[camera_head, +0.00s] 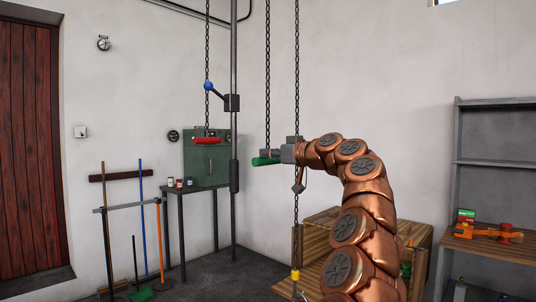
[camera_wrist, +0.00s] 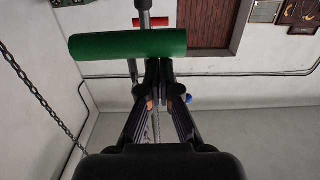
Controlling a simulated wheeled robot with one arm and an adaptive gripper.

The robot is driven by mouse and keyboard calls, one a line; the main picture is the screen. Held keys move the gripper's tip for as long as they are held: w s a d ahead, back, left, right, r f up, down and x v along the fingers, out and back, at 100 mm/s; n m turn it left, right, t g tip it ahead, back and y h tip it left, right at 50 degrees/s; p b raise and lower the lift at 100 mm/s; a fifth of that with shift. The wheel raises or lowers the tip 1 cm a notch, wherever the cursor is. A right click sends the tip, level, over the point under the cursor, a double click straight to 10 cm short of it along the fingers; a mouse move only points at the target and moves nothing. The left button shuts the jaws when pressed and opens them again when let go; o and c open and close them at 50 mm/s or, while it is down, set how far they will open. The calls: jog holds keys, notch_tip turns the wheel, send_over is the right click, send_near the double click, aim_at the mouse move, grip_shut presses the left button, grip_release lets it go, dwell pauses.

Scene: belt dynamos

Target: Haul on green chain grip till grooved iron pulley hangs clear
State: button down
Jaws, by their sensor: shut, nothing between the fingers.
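The green chain grip (camera_head: 265,161) hangs level on a dark chain left of my arm's end in the head view. It is a thick green bar across the upper left of the wrist view (camera_wrist: 128,46). My gripper (camera_wrist: 161,64) is shut and empty, its fingertips close at the bar's lower edge near its right end. I cannot tell whether they touch it. In the head view my gripper (camera_head: 283,153) is small and partly merges with the grip. Another chain (camera_head: 297,230) runs down behind my wrist to a yellow fitting (camera_head: 295,275). I cannot make out the grooved pulley.
A red grip (camera_head: 207,140) hangs on another chain, beside a pole with a blue-knobbed lever (camera_head: 208,87). A wooden crate (camera_head: 322,220) stands behind my arm. A small table (camera_head: 178,191) with a green cabinet is at the back left, a shelf unit (camera_head: 500,160) at the right.

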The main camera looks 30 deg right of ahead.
notch_tip(320, 180, down, 22)
jog(key=b, duration=1.8)
jog(key=shift+w, duration=0.15)
jog(key=shift+d+r, duration=0.1)
jog(key=shift+r, duration=0.15)
notch_tip(320, 180, up, 5)
jog(key=s+p, duration=0.1)
jog(key=p, duration=0.3)
jog(key=b+v, duration=0.1)
jog(key=v, duration=0.9)
jog(key=shift+b, duration=0.35)
